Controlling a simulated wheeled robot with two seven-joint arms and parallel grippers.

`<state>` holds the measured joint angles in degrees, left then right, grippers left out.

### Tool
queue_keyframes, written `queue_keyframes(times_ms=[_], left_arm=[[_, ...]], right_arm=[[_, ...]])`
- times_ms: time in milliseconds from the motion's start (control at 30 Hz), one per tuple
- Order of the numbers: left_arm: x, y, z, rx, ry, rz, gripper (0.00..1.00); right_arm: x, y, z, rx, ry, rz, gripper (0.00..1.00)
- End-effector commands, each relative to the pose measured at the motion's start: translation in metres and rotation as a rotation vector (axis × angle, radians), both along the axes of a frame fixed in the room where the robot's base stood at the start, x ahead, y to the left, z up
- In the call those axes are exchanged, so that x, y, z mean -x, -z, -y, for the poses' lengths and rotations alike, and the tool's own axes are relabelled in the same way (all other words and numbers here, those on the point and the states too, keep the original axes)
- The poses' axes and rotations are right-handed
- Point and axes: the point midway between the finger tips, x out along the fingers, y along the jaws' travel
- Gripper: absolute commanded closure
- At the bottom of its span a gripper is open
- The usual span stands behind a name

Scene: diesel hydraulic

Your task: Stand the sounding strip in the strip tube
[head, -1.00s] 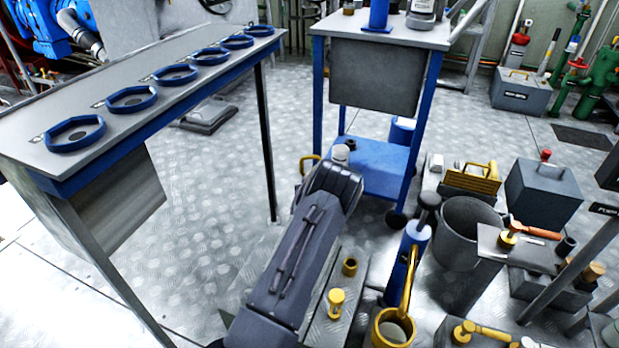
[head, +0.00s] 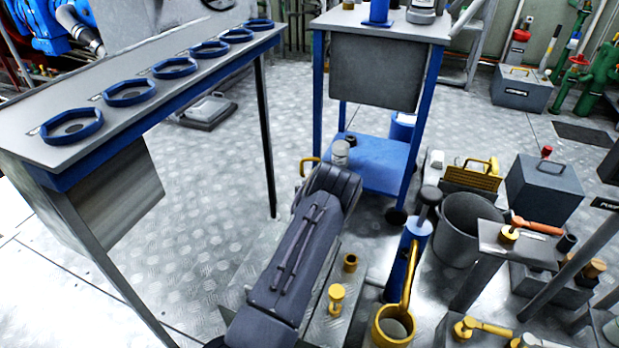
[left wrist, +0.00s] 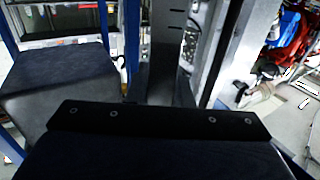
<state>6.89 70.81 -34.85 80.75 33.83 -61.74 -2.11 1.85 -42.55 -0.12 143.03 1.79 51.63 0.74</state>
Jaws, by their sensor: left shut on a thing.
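In the left wrist view a flat grey strip with dark tick marks, which looks like the sounding strip (left wrist: 170,38), stands upright beyond the dark hand of my left gripper (left wrist: 158,118). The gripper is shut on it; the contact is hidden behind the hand. In the head view my left arm reaches up the middle from the bottom edge, and its wrist hides the fingers and the strip. A blue upright tube on a flat base (head: 379,11), perhaps the strip tube, stands on the cart top, beyond my arm. My right gripper is not in view.
The cart (head: 376,72) has blue legs and a low blue shelf. A bench (head: 120,160) with several blue rings runs along the left. A blue pump with a yellow handle (head: 408,262) and a grey bucket (head: 466,235) stand right of my arm.

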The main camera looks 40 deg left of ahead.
Motion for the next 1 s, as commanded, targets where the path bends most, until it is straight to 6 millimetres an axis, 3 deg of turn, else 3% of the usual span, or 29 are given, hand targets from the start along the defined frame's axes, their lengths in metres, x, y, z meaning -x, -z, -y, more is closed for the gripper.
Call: queue_keyframes(times_ms=[1000], left_arm=[[0.0, 0.025, 0.0, -0.001, 0.0, 0.001, 1.0]], right_arm=[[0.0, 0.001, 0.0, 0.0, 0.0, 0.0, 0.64]])
